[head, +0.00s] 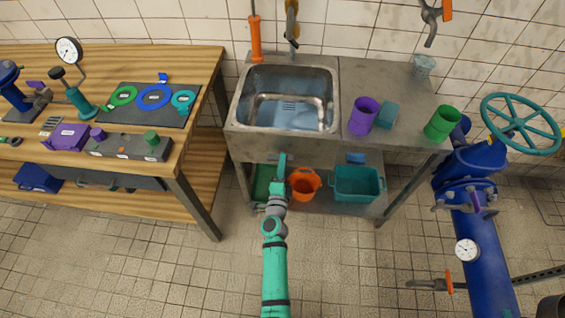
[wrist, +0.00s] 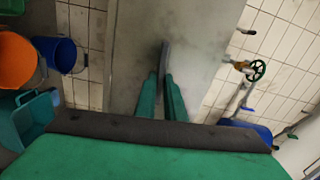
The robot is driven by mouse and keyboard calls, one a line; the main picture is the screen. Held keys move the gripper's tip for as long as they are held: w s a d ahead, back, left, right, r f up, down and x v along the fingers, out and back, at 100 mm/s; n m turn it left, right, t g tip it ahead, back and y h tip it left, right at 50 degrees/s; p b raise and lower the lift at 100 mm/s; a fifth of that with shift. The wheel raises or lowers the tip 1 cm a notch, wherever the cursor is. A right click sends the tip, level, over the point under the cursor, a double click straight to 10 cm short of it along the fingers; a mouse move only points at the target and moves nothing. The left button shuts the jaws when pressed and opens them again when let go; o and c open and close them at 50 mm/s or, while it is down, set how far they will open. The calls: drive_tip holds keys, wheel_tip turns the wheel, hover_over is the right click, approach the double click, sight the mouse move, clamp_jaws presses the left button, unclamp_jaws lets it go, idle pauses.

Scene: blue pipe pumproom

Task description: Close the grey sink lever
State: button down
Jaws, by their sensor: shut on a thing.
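In the wrist view, the two green fingers of my gripper (wrist: 162,78) are closed together on a thin grey lever (wrist: 165,54). The lever stands out between the fingertips against a grey metal surface (wrist: 205,40). Its base and the part between the fingers are hidden. In the head view I cannot make the lever out.
Under the sink are an orange bucket (head: 304,184) and a teal crate (head: 358,183). Purple (head: 363,115) and green (head: 442,124) cups stand on the counter. A wooden workbench (head: 205,75) is left; blue pipework (head: 478,235) is right. Tiled floor is free in front.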

drive_tip(key=shift+a+f+m, duration=0.1)
drive_tip(key=shift+a+m, duration=0.05)
drive_tip(key=shift+m, duration=0.15)
idle(0.4)
drive_tip(key=c, duration=1.8)
unclamp_jaws()
drive_tip(key=shift+c, duration=0.2)
drive_tip(key=s, duration=1.1)
drive_tip(key=shift+w+a, duration=0.1)
